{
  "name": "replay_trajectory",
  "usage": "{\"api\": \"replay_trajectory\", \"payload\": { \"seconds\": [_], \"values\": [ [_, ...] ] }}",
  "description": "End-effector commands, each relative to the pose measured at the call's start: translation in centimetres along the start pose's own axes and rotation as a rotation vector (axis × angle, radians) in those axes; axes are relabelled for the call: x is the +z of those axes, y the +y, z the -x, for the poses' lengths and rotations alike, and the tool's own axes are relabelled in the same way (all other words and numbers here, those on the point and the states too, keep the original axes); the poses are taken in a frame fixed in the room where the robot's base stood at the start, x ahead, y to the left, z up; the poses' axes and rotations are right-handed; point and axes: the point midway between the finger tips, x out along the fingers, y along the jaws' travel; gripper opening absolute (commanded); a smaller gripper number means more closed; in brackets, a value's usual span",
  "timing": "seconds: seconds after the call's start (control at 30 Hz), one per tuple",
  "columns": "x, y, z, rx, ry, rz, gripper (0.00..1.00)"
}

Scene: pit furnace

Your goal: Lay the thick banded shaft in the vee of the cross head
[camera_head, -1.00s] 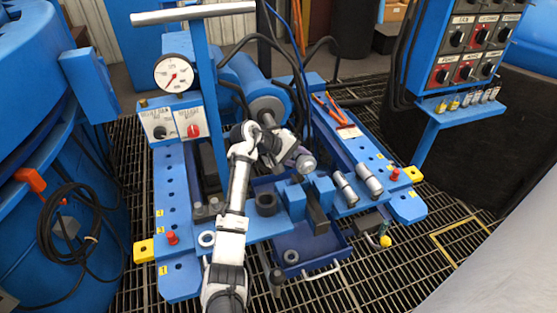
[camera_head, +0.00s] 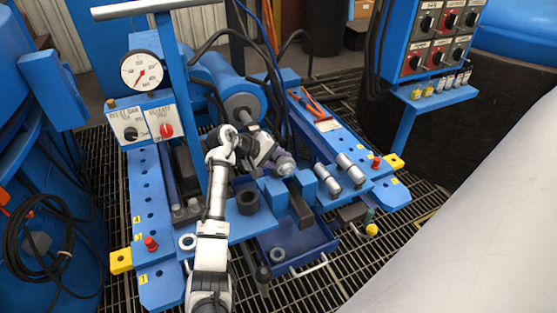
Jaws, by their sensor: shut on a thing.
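My gripper (camera_head: 268,154) is in the middle of the frame, over the blue press bed, with its fingers mostly hidden by the wrist. A short grey cylinder (camera_head: 286,166) shows at its end; I take it for the thick banded shaft in the jaws, but its bands are too small to make out. The cross head (camera_head: 272,192) shows as blue blocks with a gap between them, just below and in front of the gripper. The cylinder appears above the blocks in the picture; whether it touches them I cannot tell.
Silver cylinders (camera_head: 351,166) lie on the right rail. A dark ring (camera_head: 248,203) and a pale ring (camera_head: 187,242) sit left of the blocks. A blue tray (camera_head: 318,240) is in front, and the ram (camera_head: 241,110) is behind. A gauge post (camera_head: 185,100) stands at left.

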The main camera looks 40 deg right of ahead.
Motion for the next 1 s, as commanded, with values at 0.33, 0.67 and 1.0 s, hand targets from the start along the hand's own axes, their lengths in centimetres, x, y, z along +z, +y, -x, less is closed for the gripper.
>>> {"api": "replay_trajectory", "payload": {
  "seconds": [0.33, 0.67, 1.0],
  "values": [
    [-0.1, -1.1, -1.0, 0.006, 0.004, -0.003, 0.0],
    [-0.1, -2.5, -2.1, 0.005, 0.005, -0.004, 0.0],
    [-0.1, -2.9, -2.5, 0.005, 0.005, -0.004, 0.0]
  ]
}}
